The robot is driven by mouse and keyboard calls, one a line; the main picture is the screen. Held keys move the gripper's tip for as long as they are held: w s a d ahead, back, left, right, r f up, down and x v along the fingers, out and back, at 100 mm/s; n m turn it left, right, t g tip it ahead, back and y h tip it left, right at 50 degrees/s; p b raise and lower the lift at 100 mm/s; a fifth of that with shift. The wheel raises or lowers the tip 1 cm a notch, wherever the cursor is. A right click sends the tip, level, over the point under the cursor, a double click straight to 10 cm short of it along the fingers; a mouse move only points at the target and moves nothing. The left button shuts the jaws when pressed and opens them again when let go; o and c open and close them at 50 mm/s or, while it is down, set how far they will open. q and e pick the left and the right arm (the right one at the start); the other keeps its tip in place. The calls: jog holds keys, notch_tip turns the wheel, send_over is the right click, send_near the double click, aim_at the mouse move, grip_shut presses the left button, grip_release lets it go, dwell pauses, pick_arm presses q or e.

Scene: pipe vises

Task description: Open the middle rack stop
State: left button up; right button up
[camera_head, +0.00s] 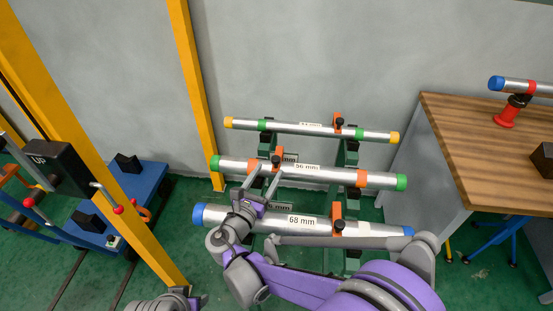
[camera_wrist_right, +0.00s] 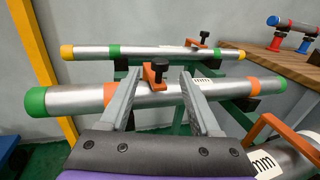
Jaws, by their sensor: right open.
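The middle rack stop (camera_head: 277,160) is an orange bracket with a black knob at the green-ended 56 mm pipe (camera_head: 320,174). In the right wrist view the stop (camera_wrist_right: 158,77) sits over the top of that pipe (camera_wrist_right: 70,100), near its middle. My right gripper (camera_head: 262,178) is open above the pipe. In the wrist view its two fingers (camera_wrist_right: 160,85) stand on either side of the stop, with gaps and no clear contact. The stop's hinge side is hidden. A part of my left gripper (camera_head: 188,298) shows at the bottom edge, its jaws unclear.
A yellow-ended pipe (camera_head: 300,128) lies above and a blue-ended 68 mm pipe (camera_head: 275,219) below, each with an orange stop. A wooden bench (camera_head: 470,140) stands right. A yellow post (camera_head: 125,220) and blue cart (camera_head: 140,180) stand left.

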aim_at(274, 163)
jog(key=x, duration=0.6)
jog(key=shift+w+d, duration=0.1)
jog(key=shift+w, duration=0.05)
jog(key=shift+c, duration=0.3)
grip_shut()
dwell(1.0)
